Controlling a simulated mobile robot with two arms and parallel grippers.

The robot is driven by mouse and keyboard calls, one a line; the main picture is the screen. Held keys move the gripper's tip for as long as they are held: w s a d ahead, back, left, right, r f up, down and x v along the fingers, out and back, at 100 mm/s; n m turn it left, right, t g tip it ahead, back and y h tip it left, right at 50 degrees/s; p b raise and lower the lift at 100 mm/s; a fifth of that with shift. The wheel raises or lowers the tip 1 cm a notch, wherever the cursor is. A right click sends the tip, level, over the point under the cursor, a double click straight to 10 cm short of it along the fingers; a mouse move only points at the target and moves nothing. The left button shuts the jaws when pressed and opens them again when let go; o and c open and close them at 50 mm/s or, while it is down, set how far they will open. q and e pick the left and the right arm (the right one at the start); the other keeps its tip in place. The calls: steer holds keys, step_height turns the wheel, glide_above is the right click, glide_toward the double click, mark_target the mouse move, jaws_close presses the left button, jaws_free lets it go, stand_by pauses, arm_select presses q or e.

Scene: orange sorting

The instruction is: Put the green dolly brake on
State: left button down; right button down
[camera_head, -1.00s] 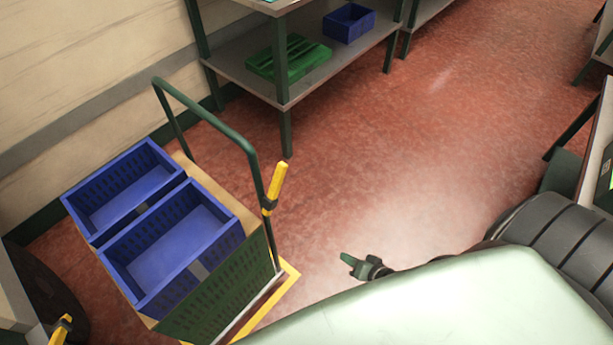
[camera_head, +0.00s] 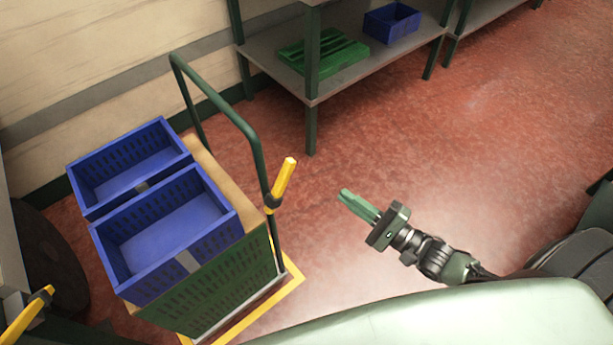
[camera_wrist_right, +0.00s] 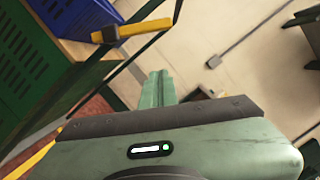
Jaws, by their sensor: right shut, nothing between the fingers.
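The green dolly (camera_head: 258,160) stands at the left in the head view, with a tubular green push handle and blue crates on top. Its yellow brake lever (camera_head: 284,180) sits on a post at the handle's near right side and points up, leaning slightly right. The yellow lever also shows at the upper left of the right wrist view (camera_wrist_right: 135,31). My right gripper (camera_head: 347,197) is shut and empty, a short way right of the lever and apart from it. Its green fingers show in the right wrist view (camera_wrist_right: 157,90). My left gripper is not in view.
Two empty blue crates (camera_head: 172,279) sit on the dolly, above its green slatted side. Yellow floor marking (camera_head: 290,290) surrounds its base. A shelf (camera_head: 330,90) behind holds a green pallet-like crate and a blue bin (camera_head: 392,22). Another yellow lever (camera_head: 27,312) shows at lower left. Red floor is clear.

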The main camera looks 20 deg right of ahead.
mark_target(279, 187)
steer(key=w+a+r+p, duration=0.2)
steer(key=w+a+r, duration=0.1)
steer(key=w+a, duration=0.4)
steer(key=shift+a, duration=0.75)
steer(key=shift+w, duration=0.15)
steer(key=shift+r+p, duration=0.15)
steer(key=shift+p, duration=0.15)
steer(key=shift+a+r+n+p, duration=0.15)
steer(key=shift+r+n+p, duration=0.05)
steer(key=shift+n+p, duration=0.25)
